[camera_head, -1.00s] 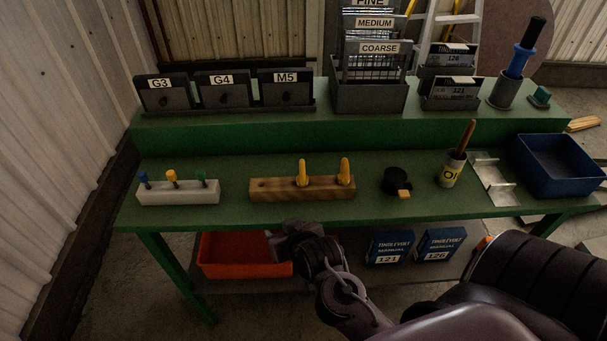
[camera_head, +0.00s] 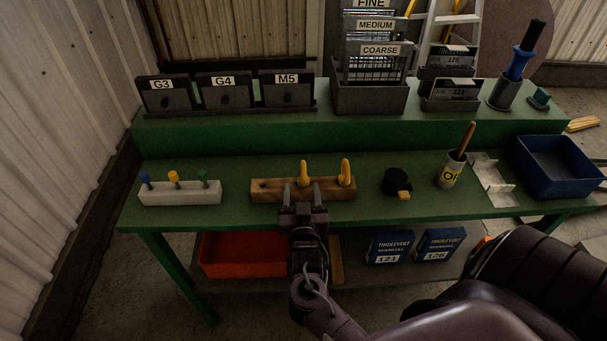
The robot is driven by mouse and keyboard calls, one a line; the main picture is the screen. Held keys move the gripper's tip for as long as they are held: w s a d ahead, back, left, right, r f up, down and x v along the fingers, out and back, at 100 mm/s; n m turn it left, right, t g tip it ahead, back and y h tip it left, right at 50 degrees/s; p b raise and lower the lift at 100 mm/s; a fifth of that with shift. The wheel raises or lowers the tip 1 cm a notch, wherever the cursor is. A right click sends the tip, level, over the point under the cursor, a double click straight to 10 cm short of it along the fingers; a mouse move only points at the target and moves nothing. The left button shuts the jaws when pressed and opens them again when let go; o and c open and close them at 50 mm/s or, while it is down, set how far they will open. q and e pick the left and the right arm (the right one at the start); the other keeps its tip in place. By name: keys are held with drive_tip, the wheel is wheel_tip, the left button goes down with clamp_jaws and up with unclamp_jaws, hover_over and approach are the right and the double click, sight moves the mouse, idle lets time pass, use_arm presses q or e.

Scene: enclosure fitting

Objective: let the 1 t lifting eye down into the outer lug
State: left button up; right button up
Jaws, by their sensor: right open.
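Two yellow lifting eyes stand upright in a wooden block on the green bench: one near its middle (camera_head: 304,172) and one near its right end (camera_head: 346,172). I cannot read a rating on either, so I cannot tell which is the 1 t one. My right gripper (camera_head: 302,189) is open and empty. Its two fingers point away from me at the front of the wooden block (camera_head: 265,190), just below the middle eye in the picture. It hides part of the block's front. I see no outer lug. My left gripper is not in view.
A white block (camera_head: 180,196) with several small coloured pieces stands left. A red bin (camera_head: 245,252) and blue manuals (camera_head: 388,247) lie below the bench.

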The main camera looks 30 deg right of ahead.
drive_tip(key=p+x, duration=0.1)
drive_tip(key=x, duration=0.1)
drive_tip(key=p+x, duration=0.1)
drive_tip(key=x, duration=0.1)
drive_tip(key=shift+w+d, duration=0.15)
drive_tip(key=shift+d, duration=0.3)
drive_tip(key=shift+w+d+f, duration=0.1)
drive_tip(key=shift+w, duration=0.05)
drive_tip(key=c, duration=1.1)
clamp_jaws()
